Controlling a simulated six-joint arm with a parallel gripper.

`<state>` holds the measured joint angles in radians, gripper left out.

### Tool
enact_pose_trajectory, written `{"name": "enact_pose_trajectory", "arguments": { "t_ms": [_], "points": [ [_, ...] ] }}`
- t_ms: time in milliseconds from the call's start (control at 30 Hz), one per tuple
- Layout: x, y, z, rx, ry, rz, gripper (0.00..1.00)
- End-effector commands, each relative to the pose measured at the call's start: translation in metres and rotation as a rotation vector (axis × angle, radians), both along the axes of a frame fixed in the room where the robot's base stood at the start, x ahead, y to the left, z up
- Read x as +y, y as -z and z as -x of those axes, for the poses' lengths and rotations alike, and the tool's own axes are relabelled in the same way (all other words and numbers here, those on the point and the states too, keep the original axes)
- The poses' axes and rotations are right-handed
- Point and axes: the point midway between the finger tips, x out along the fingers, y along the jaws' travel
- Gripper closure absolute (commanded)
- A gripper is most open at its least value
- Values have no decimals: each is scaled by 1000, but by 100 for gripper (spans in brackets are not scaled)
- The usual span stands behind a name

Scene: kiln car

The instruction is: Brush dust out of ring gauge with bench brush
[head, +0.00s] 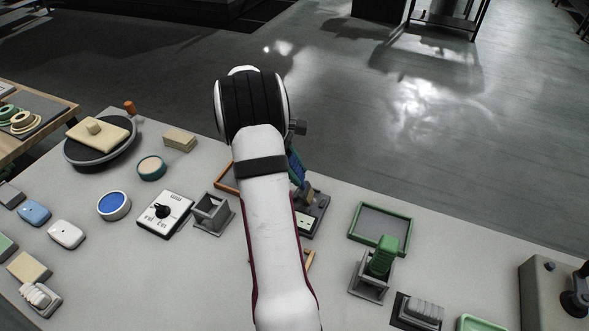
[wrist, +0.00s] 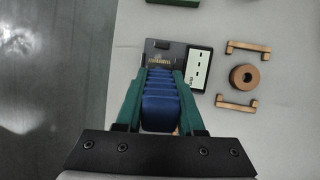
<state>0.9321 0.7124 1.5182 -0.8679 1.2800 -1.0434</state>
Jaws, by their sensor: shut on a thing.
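In the wrist view, my gripper (wrist: 160,78) is shut on the ribbed blue handle of the bench brush (wrist: 159,108), between its two green fingers. Tan bristles show beyond the fingertips, over a dark base (wrist: 155,48) with a white marked plate (wrist: 199,69). Whether the bristles touch the base, I cannot tell. The copper-coloured ring gauge (wrist: 236,76) lies flat to the right, apart from the brush, between two small tan brackets. Dust in it is too small to make out. In the head view, part of the blue brush (head: 295,166) shows beside my arm, which hides the ring.
A grey open holder (head: 212,212) and a dial box (head: 164,213) stand left of my arm. A green-framed tray (head: 381,226) and a green-handled tool in a grey stand (head: 380,262) are to the right. The table's far edge runs close beyond the dark base.

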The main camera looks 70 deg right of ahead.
Motion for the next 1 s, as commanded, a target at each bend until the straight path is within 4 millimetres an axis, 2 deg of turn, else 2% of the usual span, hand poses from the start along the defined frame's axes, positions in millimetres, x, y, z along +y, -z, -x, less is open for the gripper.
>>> {"name": "enact_pose_trajectory", "arguments": {
  "t_ms": [333, 567, 800, 1000],
  "points": [
    [0, 1, 13, 2, 1, -2, 100],
    [0, 1, 12, 2, 1, -2, 100],
    [0, 0, 0, 1, 0, -1, 100],
    [0, 0, 0, 1, 0, 0, 100]
  ]
}}
